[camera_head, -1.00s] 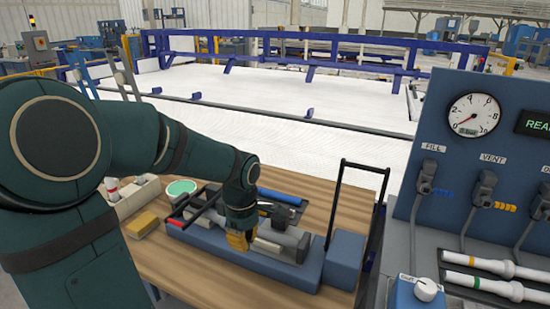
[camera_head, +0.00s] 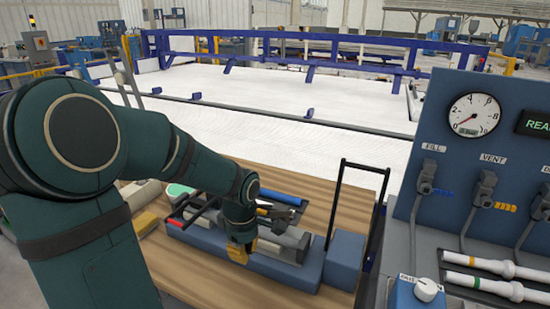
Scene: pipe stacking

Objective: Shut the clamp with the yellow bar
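The blue clamp fixture (camera_head: 285,272) lies on the wooden table with grey pipe pieces (camera_head: 285,240) along it. At its right end a black bar frame (camera_head: 343,190) stands upright. At its left end a low black bar (camera_head: 195,212) has a red part (camera_head: 174,223). My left gripper (camera_head: 240,254) points down at the fixture's front edge, in front of the grey pipe. Yellow shows at its tips; I cannot tell whether this is the fingers or a clamp's yellow bar. The opening between the fingers is hidden. My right gripper is not in view.
A yellow block (camera_head: 146,223) and a green round pad (camera_head: 178,190) lie left of the fixture. Blue-handled tools (camera_head: 280,196) lie behind it. A blue panel with a gauge (camera_head: 474,114) stands at the right. Bare table (camera_head: 200,278) shows in front of the fixture.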

